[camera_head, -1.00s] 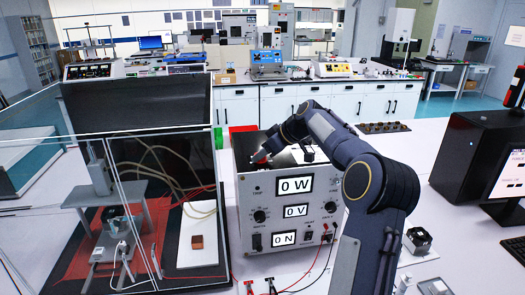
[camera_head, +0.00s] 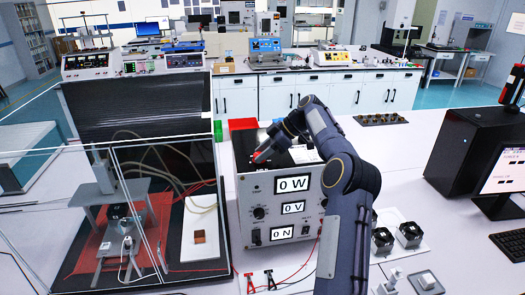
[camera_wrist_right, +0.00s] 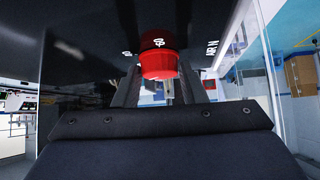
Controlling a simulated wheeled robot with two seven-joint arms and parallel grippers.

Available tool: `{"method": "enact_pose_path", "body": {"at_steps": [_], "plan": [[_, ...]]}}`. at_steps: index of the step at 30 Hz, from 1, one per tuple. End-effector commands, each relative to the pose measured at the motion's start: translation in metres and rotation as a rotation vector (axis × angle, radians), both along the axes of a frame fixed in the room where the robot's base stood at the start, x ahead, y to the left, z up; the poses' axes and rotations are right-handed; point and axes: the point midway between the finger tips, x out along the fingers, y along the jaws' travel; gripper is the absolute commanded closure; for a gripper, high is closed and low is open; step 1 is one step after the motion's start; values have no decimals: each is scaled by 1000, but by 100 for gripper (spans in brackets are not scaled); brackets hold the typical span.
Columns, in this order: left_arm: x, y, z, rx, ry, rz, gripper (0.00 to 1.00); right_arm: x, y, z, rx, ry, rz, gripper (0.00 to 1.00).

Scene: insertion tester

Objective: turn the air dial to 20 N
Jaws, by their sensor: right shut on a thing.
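The tester box (camera_head: 243,222) stands on the white bench, with displays reading 0 W, 0 V and 0 N (camera_head: 281,233) on its front. The red air dial is on its top; in the head view only a small red bit shows beside my right gripper (camera_head: 262,155). In the right wrist view the red dial (camera_wrist_right: 158,65) sits between my two fingers (camera_wrist_right: 157,88), with white numbers and an "AIR N" label around it on the dark panel. My right gripper is shut on the dial. The number it points at cannot be read. My left gripper is not in view.
A clear-walled enclosure (camera_head: 110,165) with a small press and a red mat is left of the box. Red and black clips (camera_head: 258,283) lie in front. Dark square fans (camera_head: 409,233) and a computer (camera_head: 465,155) are at the right.

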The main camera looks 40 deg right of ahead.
Motion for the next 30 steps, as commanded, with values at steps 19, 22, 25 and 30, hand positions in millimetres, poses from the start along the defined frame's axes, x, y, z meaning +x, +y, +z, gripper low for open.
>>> {"method": "enact_pose_path", "body": {"at_steps": [19,22,25,30], "plan": [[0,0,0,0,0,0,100,0,0,-1,-1,2,0,41],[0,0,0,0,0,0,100,0,0,-1,-1,2,-1,41],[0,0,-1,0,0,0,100,-2,-4,3,-1,0,-2,41],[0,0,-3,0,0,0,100,-14,-19,21,-3,-2,-4,41]]}}
